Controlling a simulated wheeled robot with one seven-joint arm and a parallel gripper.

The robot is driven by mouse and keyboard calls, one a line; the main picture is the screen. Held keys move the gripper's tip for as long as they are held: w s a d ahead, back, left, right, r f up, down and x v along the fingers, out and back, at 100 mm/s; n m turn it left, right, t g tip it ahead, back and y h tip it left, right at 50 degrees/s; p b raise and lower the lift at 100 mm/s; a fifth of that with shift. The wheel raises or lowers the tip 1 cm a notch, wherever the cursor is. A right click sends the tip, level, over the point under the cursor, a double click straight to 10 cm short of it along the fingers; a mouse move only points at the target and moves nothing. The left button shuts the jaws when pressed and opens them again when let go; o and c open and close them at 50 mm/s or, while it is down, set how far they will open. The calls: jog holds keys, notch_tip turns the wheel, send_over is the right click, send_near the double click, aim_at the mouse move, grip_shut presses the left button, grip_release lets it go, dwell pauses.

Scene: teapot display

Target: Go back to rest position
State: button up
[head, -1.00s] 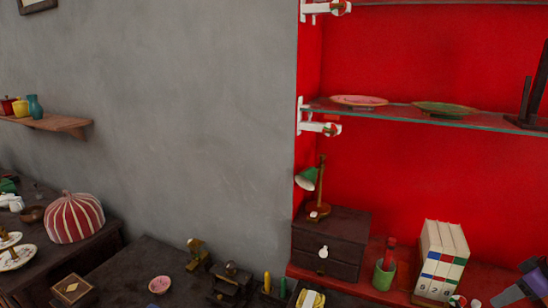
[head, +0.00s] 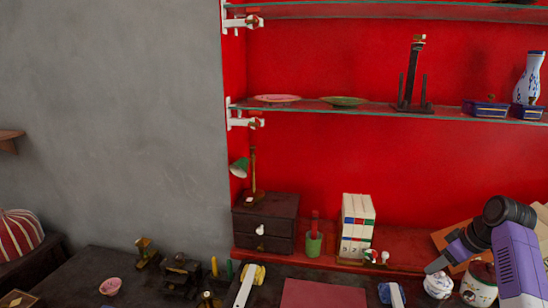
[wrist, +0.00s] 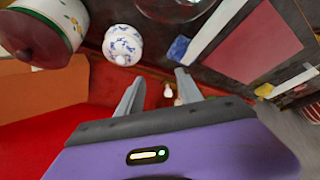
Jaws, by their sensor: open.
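My gripper (head: 432,267) is at the lower right in the head view, with purple links behind it. In the wrist view its two grey fingers (wrist: 160,76) are spread apart with nothing held between them. A white and blue round pot (head: 438,286) is just below the fingers in the head view. It also shows beyond the fingertips in the wrist view (wrist: 123,45), apart from them. Whether the fingers touch anything is not seen; they look clear.
A decorated canister (head: 480,290) stands right of the pot. Calendar-like white blocks (head: 356,222), a green cup (head: 314,245) and a dark drawer box (head: 265,225) stand along the red wall. A glass shelf (head: 380,109) with plates is above. A red mat (head: 322,295) lies in front.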

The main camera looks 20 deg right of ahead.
jog(key=w+d+r+m+t+h, duration=0.2)
jog(key=w+d+r+t+h, duration=0.1)
jog(key=w+d+r, duration=0.15)
jog(key=s+a+f+m+t+h, duration=0.1)
jog(key=s+a+f+t+h, duration=0.15)
jog(key=a, duration=0.55)
jog(key=s+a+f+m+t+h, duration=0.15)
jog(key=s+a, duration=0.25)
jog(key=a, duration=0.4)
jog(key=s+a+f+m+t+h, duration=0.1)
jog(key=s+a+f+m+t, duration=0.15)
jog(key=a, duration=0.55)
jog(key=s+a+n+y, duration=0.2)
jog(key=s+a+y, duration=0.1)
jog(key=s+a, duration=0.9)
jog(key=s+a+r+n+y+b, duration=0.1)
jog(key=s+a+n+y, duration=0.2)
jog(key=s+a, duration=0.9)
jog(key=s+y, duration=0.1)
jog(key=s, duration=0.7)
jog(key=shift+s+r+y, duration=0.15)
jog(key=shift+r+y, duration=0.15)
